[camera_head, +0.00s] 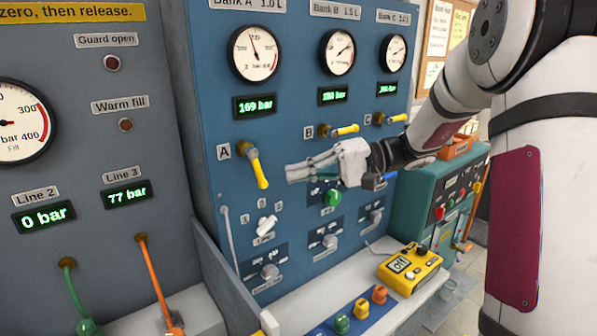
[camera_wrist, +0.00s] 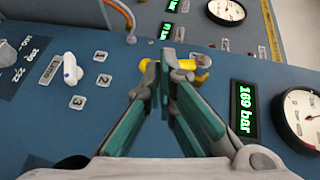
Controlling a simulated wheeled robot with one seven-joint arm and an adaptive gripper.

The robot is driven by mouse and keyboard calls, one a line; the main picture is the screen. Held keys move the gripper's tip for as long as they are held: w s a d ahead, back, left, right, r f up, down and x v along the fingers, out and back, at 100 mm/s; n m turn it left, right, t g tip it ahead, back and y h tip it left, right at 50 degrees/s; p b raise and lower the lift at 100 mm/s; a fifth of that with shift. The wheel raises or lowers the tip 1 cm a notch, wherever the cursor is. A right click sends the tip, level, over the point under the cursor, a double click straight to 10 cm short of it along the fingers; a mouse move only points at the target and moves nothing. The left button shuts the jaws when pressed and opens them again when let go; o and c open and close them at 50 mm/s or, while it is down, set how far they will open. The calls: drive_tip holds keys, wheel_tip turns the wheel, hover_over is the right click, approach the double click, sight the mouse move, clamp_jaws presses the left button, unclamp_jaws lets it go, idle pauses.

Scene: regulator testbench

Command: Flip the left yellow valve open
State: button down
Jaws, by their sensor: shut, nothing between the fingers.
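The left yellow valve (camera_head: 257,168), beside label A, is on the blue panel under the 169 bar display. Its handle points down and slightly right. In the wrist view the yellow valve (camera_wrist: 204,62) lies just past my fingertips, which hide the middle of its handle. My gripper (camera_head: 290,173) is shut and empty, just right of the handle in the head view. I cannot tell whether the fingertips touch it.
Yellow valves B (camera_head: 345,130) and C (camera_head: 397,119) have handles pointing right. Below are a white switch (camera_head: 267,223) and several knobs. A yellow box (camera_head: 410,268) stands on the ledge at the right. A grey panel (camera_head: 150,70) borders the left.

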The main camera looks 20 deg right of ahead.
drive_tip(key=b+v, duration=0.1)
drive_tip(key=v, duration=0.8)
drive_tip(key=shift+d+r, duration=0.2)
drive_tip(key=shift+d, duration=0.1)
drive_tip(key=shift+s, duration=0.1)
